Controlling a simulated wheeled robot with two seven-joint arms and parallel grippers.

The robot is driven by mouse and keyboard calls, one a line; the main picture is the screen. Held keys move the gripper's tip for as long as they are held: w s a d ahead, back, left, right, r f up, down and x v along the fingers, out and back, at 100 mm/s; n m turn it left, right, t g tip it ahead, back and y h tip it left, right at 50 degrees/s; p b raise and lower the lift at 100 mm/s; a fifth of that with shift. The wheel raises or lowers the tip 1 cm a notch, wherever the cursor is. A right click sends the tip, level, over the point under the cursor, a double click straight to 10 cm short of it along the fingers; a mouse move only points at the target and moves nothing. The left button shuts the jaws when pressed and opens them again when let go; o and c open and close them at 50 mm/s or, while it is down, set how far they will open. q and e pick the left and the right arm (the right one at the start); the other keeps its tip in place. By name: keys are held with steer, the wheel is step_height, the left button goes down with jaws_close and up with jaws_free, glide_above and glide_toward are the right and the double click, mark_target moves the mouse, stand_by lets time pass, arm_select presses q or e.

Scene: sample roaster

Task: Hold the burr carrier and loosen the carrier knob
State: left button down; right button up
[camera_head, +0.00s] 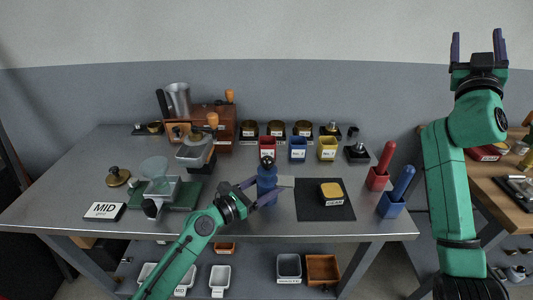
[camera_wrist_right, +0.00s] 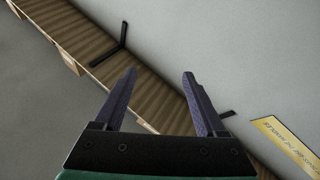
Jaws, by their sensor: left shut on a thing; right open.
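The blue burr carrier (camera_head: 267,180) stands upright near the middle of the steel table. A dark knob (camera_head: 267,161) sits on its top. My left gripper (camera_head: 262,193) comes in from the lower left and is shut on the lower part of the carrier, with its fingers partly covering the base. My right gripper (camera_head: 477,48) is raised high at the far right, well away from the carrier. It is open and empty, and its spread fingers also show in the right wrist view (camera_wrist_right: 158,80).
A red bin (camera_head: 267,152), a blue bin (camera_head: 298,154) and a yellow bin (camera_head: 327,155) stand behind the carrier. A dark mat (camera_head: 310,210) with a yellow-topped box (camera_head: 331,191) lies to its right. A grinder-like device (camera_head: 160,190) stands left. Red and blue handled holders stand at the right edge.

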steer(key=a+f+g+y, duration=0.2)
steer(key=a+f, duration=1)
steer(key=f, duration=0.2)
steer(key=g+y, duration=0.2)
steer(key=y, duration=0.8)
glide_toward(267, 162)
steer(key=w, duration=0.3)
steer(key=w+a+f, duration=0.1)
steer(key=w, duration=1)
steer(key=shift+w+a+n, duration=0.15)
steer(key=shift+w+n, duration=0.1)
steer(key=shift+n, duration=0.05)
steer(key=shift+f, duration=0.1)
jaws_close()
